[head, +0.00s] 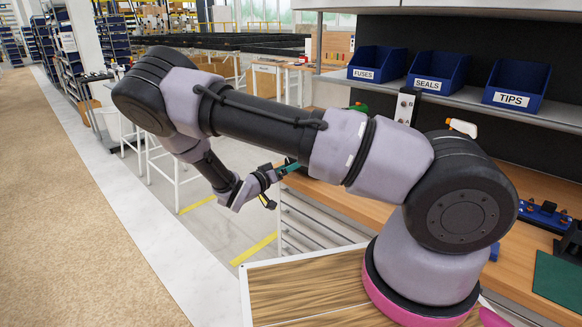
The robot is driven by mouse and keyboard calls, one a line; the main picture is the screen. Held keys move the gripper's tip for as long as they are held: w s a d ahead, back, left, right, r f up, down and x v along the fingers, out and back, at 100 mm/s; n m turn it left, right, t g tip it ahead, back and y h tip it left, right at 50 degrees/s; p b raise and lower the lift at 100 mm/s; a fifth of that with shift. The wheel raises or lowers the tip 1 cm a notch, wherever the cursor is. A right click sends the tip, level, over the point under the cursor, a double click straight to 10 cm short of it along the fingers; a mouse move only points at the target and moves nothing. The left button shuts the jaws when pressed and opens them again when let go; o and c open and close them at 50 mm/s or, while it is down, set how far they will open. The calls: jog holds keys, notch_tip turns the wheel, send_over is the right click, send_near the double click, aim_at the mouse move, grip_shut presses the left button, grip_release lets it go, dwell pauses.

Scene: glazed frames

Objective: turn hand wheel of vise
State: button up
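My gripper (278,184) is small in the head view, at the far end of my arm, left of the wooden workbench and close to its left end. A teal piece and a black-and-yellow piece show at its end. I cannot tell whether it is open or shut, or whether it touches anything. No vise or hand wheel can be made out for certain. A blue device with orange parts (545,215) lies on the bench at the right, far from my gripper. My arm hides much of the bench.
The wooden bench (385,213) runs along the right, with a green mat (558,281) at its front. Blue bins labelled FUSES (376,64), SEALS (438,71) and TIPS (517,86) stand on a shelf (470,98). White stools (165,155) stand left. The brown floor (75,215) is clear.

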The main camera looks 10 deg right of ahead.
jog(key=v, duration=1.1)
jog(key=shift+d, duration=0.1)
